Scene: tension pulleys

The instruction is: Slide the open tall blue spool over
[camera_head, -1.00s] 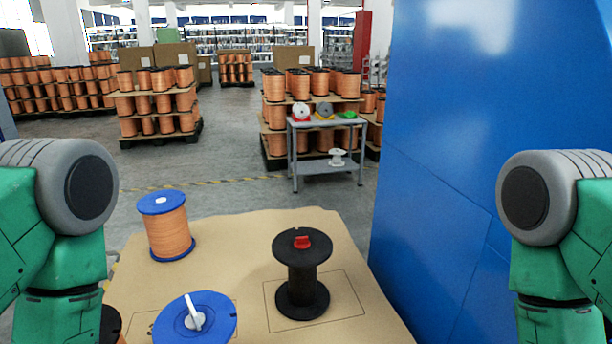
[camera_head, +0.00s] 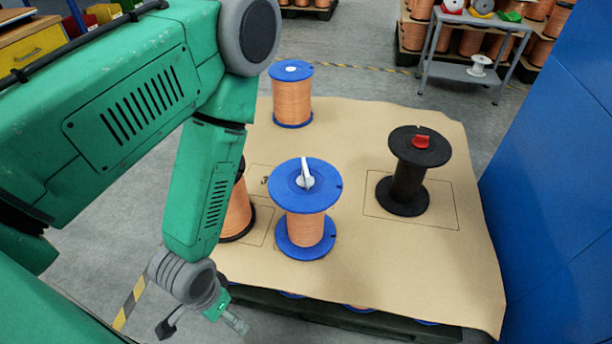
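A tall blue-flanged spool (camera_head: 292,98) wound with copper wire stands upright at the back left of the board; its top has a white centre and no lever. A second blue-flanged copper spool (camera_head: 304,228) stands nearer, with a white lever on top. My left arm reaches down from the left. My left gripper (camera_head: 203,325) hangs low beside the board's front left edge, its fingers spread apart and empty, away from both blue spools. My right gripper is not in view.
A black spool (camera_head: 408,180) with a red knob stands inside a drawn rectangle at right. A black-flanged copper spool (camera_head: 238,212) is partly hidden behind my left arm. The brown board (camera_head: 400,270) is bare at front right. A blue wall (camera_head: 560,190) bounds the right.

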